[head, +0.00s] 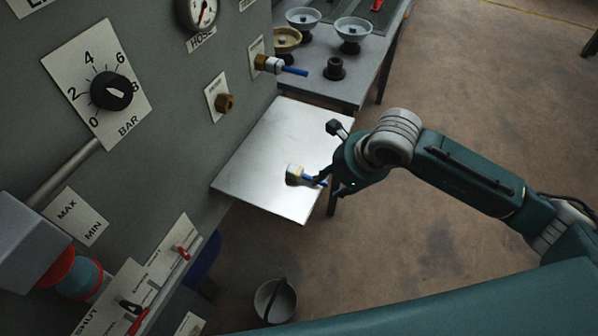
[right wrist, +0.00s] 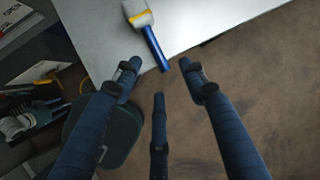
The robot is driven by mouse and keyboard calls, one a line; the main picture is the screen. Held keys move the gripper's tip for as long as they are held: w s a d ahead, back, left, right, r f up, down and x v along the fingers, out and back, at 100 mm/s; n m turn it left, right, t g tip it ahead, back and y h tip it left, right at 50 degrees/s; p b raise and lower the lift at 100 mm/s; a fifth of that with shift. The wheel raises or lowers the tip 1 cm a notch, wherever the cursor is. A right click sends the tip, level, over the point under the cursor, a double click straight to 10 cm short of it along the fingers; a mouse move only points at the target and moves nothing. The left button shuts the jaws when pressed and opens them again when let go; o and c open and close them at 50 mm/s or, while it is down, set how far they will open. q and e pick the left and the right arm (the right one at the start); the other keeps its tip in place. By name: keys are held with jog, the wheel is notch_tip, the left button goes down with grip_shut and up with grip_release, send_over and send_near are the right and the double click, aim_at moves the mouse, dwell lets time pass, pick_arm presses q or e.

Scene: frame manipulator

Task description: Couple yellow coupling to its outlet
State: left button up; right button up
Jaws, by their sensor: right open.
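The yellow coupling (head: 294,173) is a pale body with a yellow band and a short blue tail. It lies on the metal shelf (head: 262,150), near its right edge. In the right wrist view the coupling (right wrist: 138,15) is at the top, its blue tail pointing toward my fingers. My right gripper (head: 325,184) is open and empty at the tail end of the coupling; the wrist view shows its fingers (right wrist: 160,72) spread just short of the tail. A bare brass outlet (head: 225,103) sticks out of the grey panel above the shelf. My left gripper is not in view.
Another coupling with a blue tail (head: 275,65) sits on an upper panel outlet. Several bowls (head: 352,30) and a black fitting (head: 334,69) stand on the bench behind. A round bin (head: 275,300) stands on the floor below.

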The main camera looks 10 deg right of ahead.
aim_at(323, 185)
jog(key=shift+p+x, duration=0.3)
jog(key=shift+x, duration=1.6)
jog(key=shift+a, duration=0.1)
jog(key=shift+c, duration=0.5)
jog(key=shift+r, duration=0.1)
grip_shut()
